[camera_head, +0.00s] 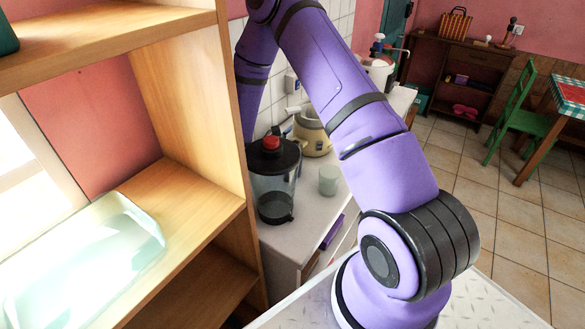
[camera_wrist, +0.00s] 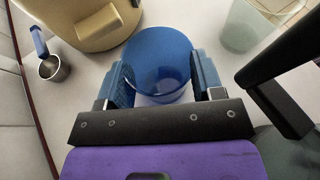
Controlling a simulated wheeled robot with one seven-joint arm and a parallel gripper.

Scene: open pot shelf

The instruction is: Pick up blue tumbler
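The blue tumbler (camera_wrist: 158,50) shows in the wrist view, seen from above into its open mouth. My gripper (camera_wrist: 160,76) is at the tumbler, with one blue finger along its left side and one along its right. Both fingers look very close to its wall; I cannot tell whether they press on it. The tumbler appears to be over the pale counter, but its contact with the surface is hard to make out. In the head view the tumbler and my gripper are hidden.
A clear cup (camera_wrist: 246,27) stands right of the tumbler, a beige appliance (camera_wrist: 85,22) left of it, and a small metal cup (camera_wrist: 52,68) farther left. A dark blender (camera_head: 273,180) stands on the counter (camera_head: 295,240), beside a wooden shelf (camera_head: 215,215).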

